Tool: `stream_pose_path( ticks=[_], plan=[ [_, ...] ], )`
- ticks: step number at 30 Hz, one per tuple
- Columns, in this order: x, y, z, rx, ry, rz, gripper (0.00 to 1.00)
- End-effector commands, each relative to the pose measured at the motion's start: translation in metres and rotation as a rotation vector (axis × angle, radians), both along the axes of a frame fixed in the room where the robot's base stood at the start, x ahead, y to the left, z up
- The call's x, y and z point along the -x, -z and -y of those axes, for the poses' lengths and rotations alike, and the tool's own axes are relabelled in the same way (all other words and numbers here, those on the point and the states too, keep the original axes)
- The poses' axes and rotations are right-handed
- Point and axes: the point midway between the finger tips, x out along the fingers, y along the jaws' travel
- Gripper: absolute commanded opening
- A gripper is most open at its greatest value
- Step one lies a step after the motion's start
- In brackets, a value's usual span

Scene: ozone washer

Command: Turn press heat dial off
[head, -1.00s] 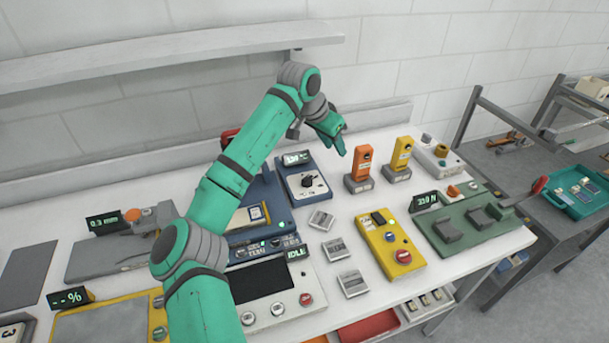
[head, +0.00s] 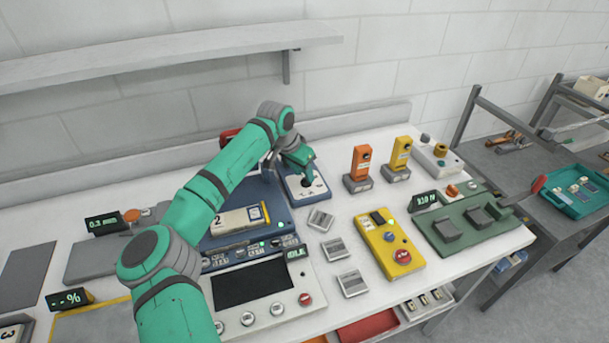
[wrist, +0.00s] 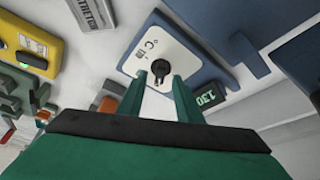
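The press heat dial is a black knob (wrist: 160,71) on a white plate on a blue box. My gripper (wrist: 157,82) is over the box, its two green fingers apart on either side of the knob in the wrist view. I cannot tell whether they touch it. In the head view my gripper (head: 306,183) points down at the dial's white plate (head: 317,190). A small display (wrist: 208,97) by the box reads about 130 in the wrist view.
A blue press base (head: 285,226) is left of the dial box. An orange device (head: 360,165) and a yellow device (head: 400,157) stand to the right. Grey blocks (head: 320,219) lie in front. A wall shelf (head: 150,58) is above.

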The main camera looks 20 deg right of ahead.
Motion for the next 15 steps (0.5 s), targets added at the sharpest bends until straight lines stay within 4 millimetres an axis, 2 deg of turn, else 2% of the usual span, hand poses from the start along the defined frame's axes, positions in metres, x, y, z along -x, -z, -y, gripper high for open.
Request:
stream_pose_path(
  ticks=[6,15],
  plan=[
    [-0.003,0.016,0.006,0.000,0.000,0.000,0.32],
    [-0.004,0.018,0.007,0.001,0.000,0.001,0.32]
  ],
)
